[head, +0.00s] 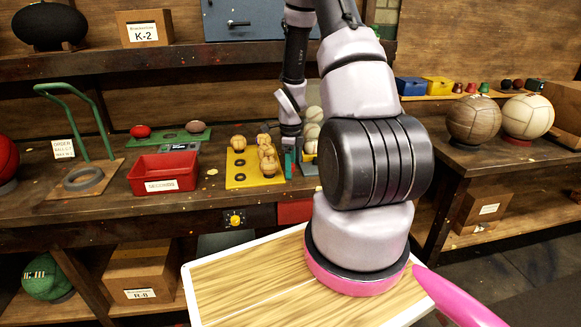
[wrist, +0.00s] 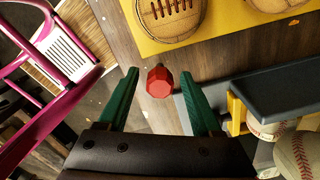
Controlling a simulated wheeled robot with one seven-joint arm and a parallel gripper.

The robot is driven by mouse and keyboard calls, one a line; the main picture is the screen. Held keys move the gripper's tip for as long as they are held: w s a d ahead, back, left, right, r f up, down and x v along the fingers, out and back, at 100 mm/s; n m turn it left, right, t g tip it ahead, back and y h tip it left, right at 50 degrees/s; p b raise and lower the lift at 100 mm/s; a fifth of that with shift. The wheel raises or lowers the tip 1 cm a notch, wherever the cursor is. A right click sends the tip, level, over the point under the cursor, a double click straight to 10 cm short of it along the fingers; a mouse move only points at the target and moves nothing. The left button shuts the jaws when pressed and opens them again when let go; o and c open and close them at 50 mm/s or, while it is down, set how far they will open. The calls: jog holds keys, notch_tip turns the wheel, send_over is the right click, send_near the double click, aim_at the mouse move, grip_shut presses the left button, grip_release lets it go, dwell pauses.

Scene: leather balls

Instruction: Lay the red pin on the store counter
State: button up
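The red pin (wrist: 159,82) shows in the wrist view as a small faceted red piece between the two green fingers of my gripper (wrist: 159,74). Bare gaps show on both sides of it, so the fingers are open and apart from it. Dark brown wood of a counter shows around and below it. In the head view my gripper (head: 290,162) is low over the long wooden counter (head: 215,203), just right of the yellow board; the pin cannot be made out there. I cannot tell which surface is the store counter.
A yellow board (head: 238,180) with several small leather balls lies left of my gripper. A red bin (head: 163,172) stands further left. White baseballs (wrist: 298,155) and a dark-topped yellow holder (wrist: 280,92) are close on the right. A second counter (head: 475,157) at right holds two large balls.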

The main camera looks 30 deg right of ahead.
jog(key=s+a+r+n+t, duration=0.1)
jog(key=a+r+n, duration=0.15)
jog(key=r, duration=0.95)
jog(key=s+a+r+n+t, duration=0.1)
jog(key=r+n, duration=0.2)
jog(key=r, duration=0.8)
jog(key=s+a+r+n+t+y, duration=0.1)
jog(key=s+a+r+n+t, duration=0.1)
jog(key=s+a+r+n, duration=0.3)
jog(key=s+a+r+n+t+y, duration=0.1)
jog(key=s+a+r+n+t, duration=0.2)
jog(key=s+r+n, duration=0.8)
notch_tip(320, 180, up, 2)
jog(key=shift+s+a, duration=0.85)
jog(key=shift+a, duration=0.1)
